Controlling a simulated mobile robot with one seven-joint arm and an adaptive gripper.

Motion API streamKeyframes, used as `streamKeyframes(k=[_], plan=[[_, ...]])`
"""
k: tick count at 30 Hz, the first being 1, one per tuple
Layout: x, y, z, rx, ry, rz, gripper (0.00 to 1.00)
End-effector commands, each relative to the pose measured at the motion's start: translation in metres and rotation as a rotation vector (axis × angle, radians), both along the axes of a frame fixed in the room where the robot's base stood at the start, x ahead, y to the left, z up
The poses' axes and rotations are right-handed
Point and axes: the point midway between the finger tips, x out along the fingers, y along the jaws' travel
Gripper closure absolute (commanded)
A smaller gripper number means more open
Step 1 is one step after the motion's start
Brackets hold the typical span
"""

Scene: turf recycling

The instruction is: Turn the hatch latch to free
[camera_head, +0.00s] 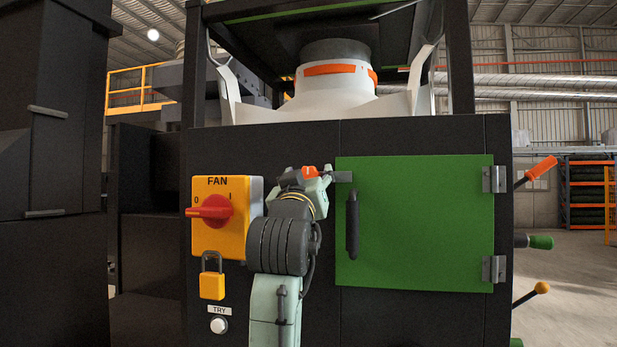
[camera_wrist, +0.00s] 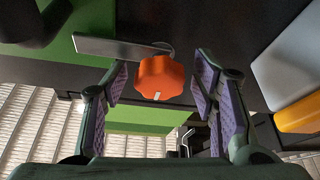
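The hatch latch has an orange knob (camera_wrist: 160,78) with a white mark, and a grey metal bar (camera_wrist: 110,47) beside it. In the head view the knob (camera_head: 309,171) shows partly above my gripper (camera_head: 316,180), and the bar (camera_head: 343,176) lies level over the upper left edge of the closed green hatch (camera_head: 425,220). In the wrist view my gripper (camera_wrist: 161,84) is open, with one purple-padded finger on each side of the knob. Gaps show between pads and knob. My arm hides part of the latch area in the head view.
Left of the latch is a yellow fan switch box (camera_head: 240,190) with a red handle at 0 and a yellow padlock (camera_head: 212,285) below. The hatch has a dark handle (camera_head: 352,224) at left and hinges at right. Levers stick out beyond the cabinet's right side.

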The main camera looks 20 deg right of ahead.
Motion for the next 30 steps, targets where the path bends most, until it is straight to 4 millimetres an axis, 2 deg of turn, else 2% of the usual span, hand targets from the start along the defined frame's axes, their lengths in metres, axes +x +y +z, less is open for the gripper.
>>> streamKeyframes(k=[2, 23, 30], plan=[[-0.0001, 0.0001, 0.0001, 0.000, 0.000, 0.000, 0.54], [-0.0002, 0.0004, 0.0001, 0.000, 0.000, 0.000, 1.00], [-0.0002, 0.0004, 0.0001, 0.000, 0.000, 0.000, 1.00]])
